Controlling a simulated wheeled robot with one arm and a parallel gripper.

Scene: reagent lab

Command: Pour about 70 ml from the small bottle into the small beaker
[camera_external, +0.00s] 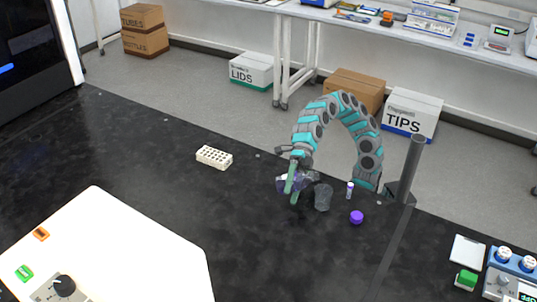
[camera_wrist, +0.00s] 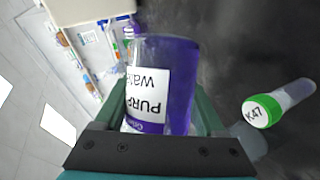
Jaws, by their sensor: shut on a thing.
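The small bottle holds purple liquid and has a white label, upside down in the wrist view (camera_wrist: 180,85). My gripper (camera_external: 292,182) is shut on the bottle, which is held above the black bench and tipped well over, lying nearly sideways in the external view. The small beaker (camera_external: 322,197), grey and see-through, stands on the bench just right of the bottle. The bottle's mouth is not clearly seen, and I cannot tell whether liquid is flowing or how much is in the beaker.
A small vial (camera_external: 350,190) stands right of the beaker; a green-capped vial (camera_wrist: 280,105) shows in the wrist view. A purple cap (camera_external: 356,217) lies in front. A white rack (camera_external: 214,157) is left. A stand (camera_external: 400,190) rises at right. The bench's middle is clear.

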